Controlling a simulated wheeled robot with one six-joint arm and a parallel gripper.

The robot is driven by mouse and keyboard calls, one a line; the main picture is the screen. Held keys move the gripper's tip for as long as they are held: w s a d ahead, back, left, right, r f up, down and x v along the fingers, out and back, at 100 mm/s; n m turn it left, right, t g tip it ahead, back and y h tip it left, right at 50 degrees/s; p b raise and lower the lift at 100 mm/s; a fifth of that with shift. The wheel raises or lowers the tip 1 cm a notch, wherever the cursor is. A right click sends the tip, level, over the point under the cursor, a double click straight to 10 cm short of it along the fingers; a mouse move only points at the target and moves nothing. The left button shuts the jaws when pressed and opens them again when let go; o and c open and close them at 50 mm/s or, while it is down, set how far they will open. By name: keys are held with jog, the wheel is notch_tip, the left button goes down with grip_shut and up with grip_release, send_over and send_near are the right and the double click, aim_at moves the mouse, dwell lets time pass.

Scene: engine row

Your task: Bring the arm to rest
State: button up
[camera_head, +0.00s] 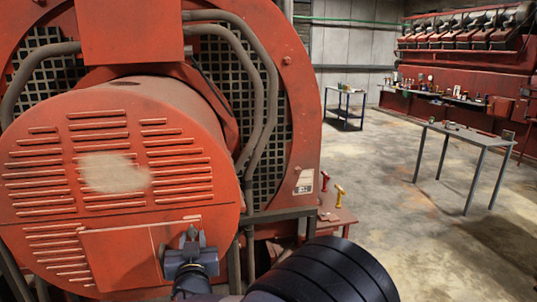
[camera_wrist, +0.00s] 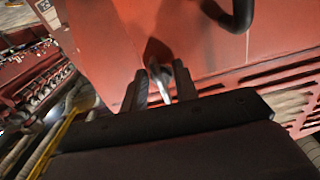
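My gripper (camera_head: 193,240) is in front of the lower right part of a large red round housing with slatted vents (camera_head: 105,175). In the wrist view, my gripper (camera_wrist: 160,72) points at a flat red panel (camera_wrist: 205,60), with its two dark fingers apart. A small pale metal piece (camera_wrist: 158,80) shows between the fingers. I cannot tell whether it touches them or what it belongs to. My black arm link (camera_head: 325,275) reaches in from the bottom of the head view.
A dark curved handle or pipe (camera_wrist: 235,15) is close by the fingers on the red panel. Grey pipes (camera_head: 262,90) run beside the housing. A low red surface (camera_head: 335,222) holds a red and a yellow fitting (camera_head: 339,195). A grey table (camera_head: 470,132) stands at right, with open floor around it.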

jog(key=shift+s+a+m+b, duration=0.1)
jog(key=shift+m+b, duration=0.7)
jog(key=shift+m, duration=1.1)
jog(key=shift+s+a+m+b, duration=0.1)
jog(key=shift+m+b, duration=0.65)
jog(key=shift+m, duration=1.15)
jog(key=shift+d+r, duration=0.15)
